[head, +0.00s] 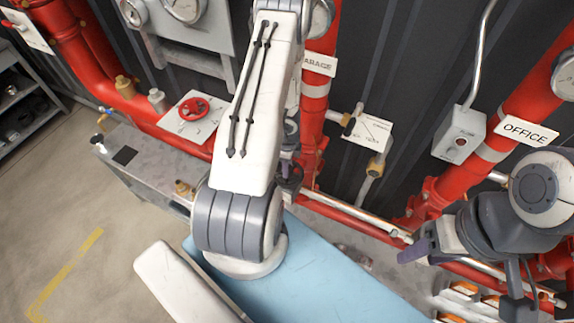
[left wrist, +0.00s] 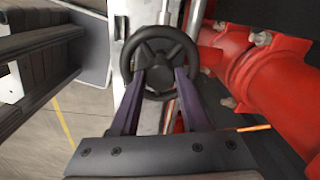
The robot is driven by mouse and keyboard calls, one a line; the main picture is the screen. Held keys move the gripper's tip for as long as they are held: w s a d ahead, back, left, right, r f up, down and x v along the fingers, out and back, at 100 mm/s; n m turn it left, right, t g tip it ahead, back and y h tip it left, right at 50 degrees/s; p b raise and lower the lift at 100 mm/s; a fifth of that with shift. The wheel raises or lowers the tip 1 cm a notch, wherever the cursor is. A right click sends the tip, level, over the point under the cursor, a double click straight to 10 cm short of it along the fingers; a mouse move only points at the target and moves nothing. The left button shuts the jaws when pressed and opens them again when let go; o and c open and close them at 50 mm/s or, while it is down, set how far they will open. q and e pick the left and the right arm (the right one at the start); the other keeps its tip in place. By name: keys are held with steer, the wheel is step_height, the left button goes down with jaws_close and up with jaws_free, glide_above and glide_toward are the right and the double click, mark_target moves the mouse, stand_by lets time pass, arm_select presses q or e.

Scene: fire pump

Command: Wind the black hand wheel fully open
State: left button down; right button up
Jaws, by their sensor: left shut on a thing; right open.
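The black hand wheel (left wrist: 160,50) faces me in the left wrist view, with a round rim, spokes and a dark hub. The purple fingers of my left gripper (left wrist: 160,75) reach its lower part, one on each side of the hub, and are shut on the wheel. In the head view my left arm hides most of the wheel and the left gripper. My right gripper (head: 418,250) is open and empty at the right in the head view, in front of the red pipes and away from the black wheel.
Thick red pipes (left wrist: 265,90) run close to the right of the black wheel. A red hand wheel (head: 194,109) sits on a white plate to the left of my arm. A grey shelf (head: 28,105) stands at far left. Bare floor (head: 50,200) lies at left.

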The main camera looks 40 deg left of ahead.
arm_select(q)
steer(key=shift+s+d+f+n, duration=0.1)
steer(key=shift+s+f+n, duration=0.1)
steer(key=shift+n, duration=0.1)
steer(key=n, duration=0.3)
steer(key=shift+n, duration=0.4)
steer(key=n, duration=0.4)
steer(key=shift+s, duration=0.1)
steer(key=c, duration=0.5)
jaws_free()
steer(key=shift+r, duration=0.1)
